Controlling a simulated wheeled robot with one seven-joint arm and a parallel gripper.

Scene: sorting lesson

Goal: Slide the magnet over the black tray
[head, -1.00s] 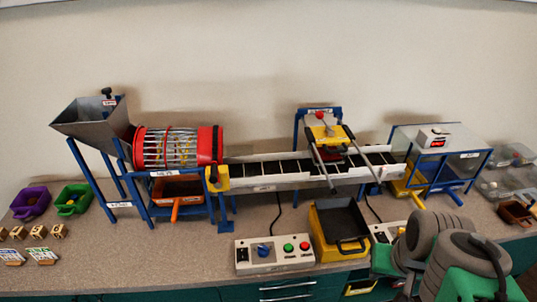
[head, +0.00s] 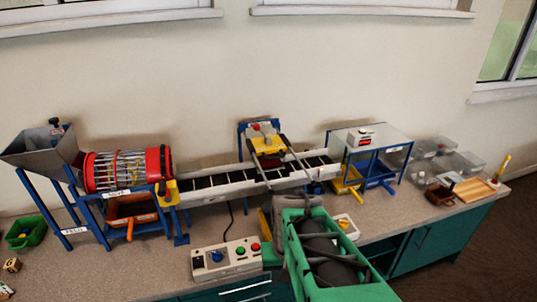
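The magnet is a yellow carriage (head: 267,144) with a red knob on top. It sits near the back of two dark rails that cross above the conveyor belt (head: 222,180). The black tray is almost wholly hidden behind my green and grey arm; only a little of its yellow stand (head: 266,226) shows at the arm's left. My gripper (head: 292,204) is at the far end of the arm, in front of the conveyor and below the magnet in the picture. Its fingers cannot be made out, so I cannot tell whether it is open or shut.
A control box (head: 226,258) with a blue knob and green and red buttons stands left of my arm. A red-ended drum (head: 125,169) and grey hopper (head: 42,148) are at the left. A clear-topped blue frame (head: 370,140) stands right of the rails. Clear boxes (head: 452,163) are further right.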

